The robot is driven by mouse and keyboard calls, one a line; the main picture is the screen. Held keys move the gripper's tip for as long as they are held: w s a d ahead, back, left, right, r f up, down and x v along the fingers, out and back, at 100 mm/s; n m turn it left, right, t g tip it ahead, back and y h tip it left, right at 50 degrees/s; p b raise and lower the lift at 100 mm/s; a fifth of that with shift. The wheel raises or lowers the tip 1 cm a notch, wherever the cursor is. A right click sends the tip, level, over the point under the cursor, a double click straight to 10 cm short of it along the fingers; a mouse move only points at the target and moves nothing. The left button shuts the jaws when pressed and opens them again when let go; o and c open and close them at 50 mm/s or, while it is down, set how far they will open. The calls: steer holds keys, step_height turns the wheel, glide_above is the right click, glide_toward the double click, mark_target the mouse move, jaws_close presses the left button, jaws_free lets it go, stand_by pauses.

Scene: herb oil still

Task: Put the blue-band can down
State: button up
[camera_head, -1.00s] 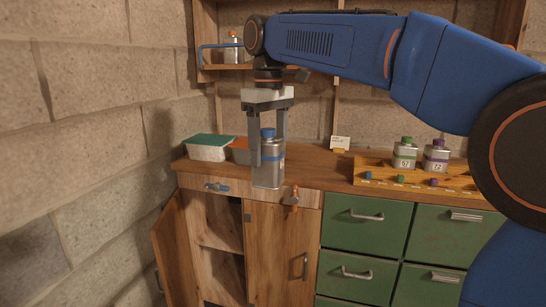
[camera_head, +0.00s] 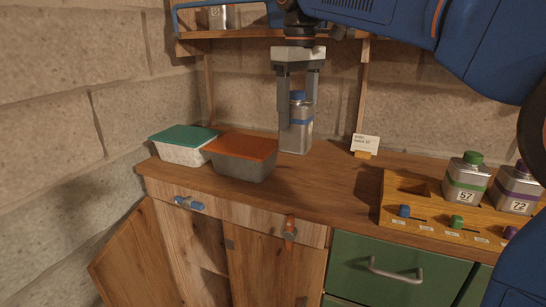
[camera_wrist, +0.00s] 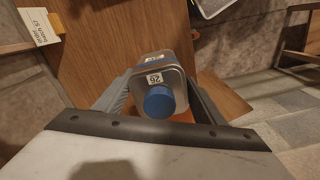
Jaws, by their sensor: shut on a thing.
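The blue-band can (camera_head: 297,136) is a silver can with a blue cap and a blue band. It is upright between the fingers of my gripper (camera_head: 298,118), which is shut on it. It is over the wooden worktop (camera_head: 330,175), behind the orange-lidded tub; I cannot tell whether its base touches the wood. In the wrist view, the can (camera_wrist: 158,72) shows its blue cap and a label that seems to read 26, between both fingers of my gripper (camera_wrist: 158,98).
An orange-lidded tub (camera_head: 243,160) and a green-lidded tub (camera_head: 183,148) stand at the left. A small card (camera_head: 365,143) stands to the right. A wooden rack (camera_head: 400,213) holds a green-band can (camera_head: 465,180) and a purple-band can (camera_head: 518,190). A shelf (camera_head: 230,45) is above.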

mark_target(297, 149)
steer(key=shift+w+d+f, duration=0.1)
steer(key=shift+w+d, duration=0.05)
steer(key=shift+w, duration=0.15)
steer(key=shift+w+f, duration=0.1)
steer(key=shift+f, duration=4.75)
steer(key=shift+f, duration=0.1)
steer(key=o, duration=1.5)
